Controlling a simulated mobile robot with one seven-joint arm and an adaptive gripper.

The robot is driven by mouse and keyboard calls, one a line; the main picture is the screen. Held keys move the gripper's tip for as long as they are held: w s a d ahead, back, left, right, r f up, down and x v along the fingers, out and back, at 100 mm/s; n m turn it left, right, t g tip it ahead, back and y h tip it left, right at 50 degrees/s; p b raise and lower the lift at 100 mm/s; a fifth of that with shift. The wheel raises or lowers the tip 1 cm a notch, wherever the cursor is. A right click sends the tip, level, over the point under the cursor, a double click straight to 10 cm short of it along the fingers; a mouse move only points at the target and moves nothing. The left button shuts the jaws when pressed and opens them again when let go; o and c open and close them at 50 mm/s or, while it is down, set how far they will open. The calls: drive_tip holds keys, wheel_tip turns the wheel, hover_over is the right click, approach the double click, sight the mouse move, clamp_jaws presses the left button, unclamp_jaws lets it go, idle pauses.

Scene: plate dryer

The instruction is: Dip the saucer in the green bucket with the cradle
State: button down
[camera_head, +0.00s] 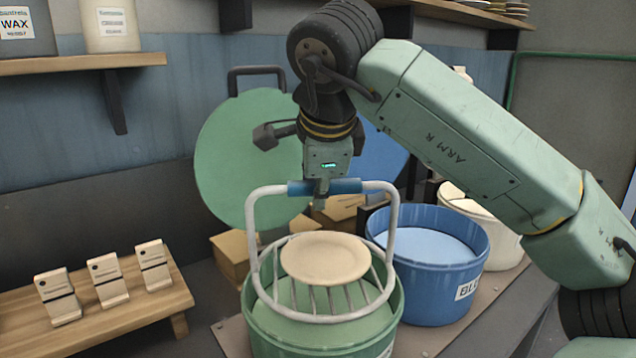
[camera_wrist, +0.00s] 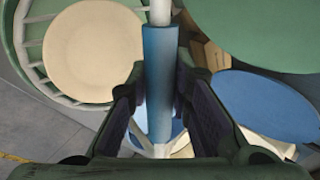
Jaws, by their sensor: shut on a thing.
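My gripper (camera_head: 322,188) is shut on the blue handle grip (camera_head: 348,186) of the white wire cradle (camera_head: 391,225). The cradle hangs upright with its arched handle on top. A cream saucer (camera_head: 325,258) lies flat on the cradle's bars; the wrist view also shows the saucer (camera_wrist: 92,52) and the blue grip (camera_wrist: 160,75) between my fingers. The green bucket (camera_head: 320,342) is directly below, with green liquid inside. The cradle's ring is around the height of the bucket's rim; I cannot tell how deep it sits. The saucer shows clear of the liquid.
A blue bucket (camera_head: 432,298) stands close on the right, with a white bucket (camera_head: 505,245) behind it. A green lid (camera_head: 235,160) and a blue lid (camera_head: 385,165) stand behind. A wooden bench (camera_head: 110,330) with white labelled blocks is at left. A shelf (camera_head: 80,63) is above.

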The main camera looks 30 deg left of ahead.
wheel_tip(320, 180, down, 17)
drive_tip(key=b, duration=1.2)
idle(0.7)
drive_tip(key=shift+f+b, duration=0.1)
drive_tip(key=shift+b, duration=0.2)
idle(2.3)
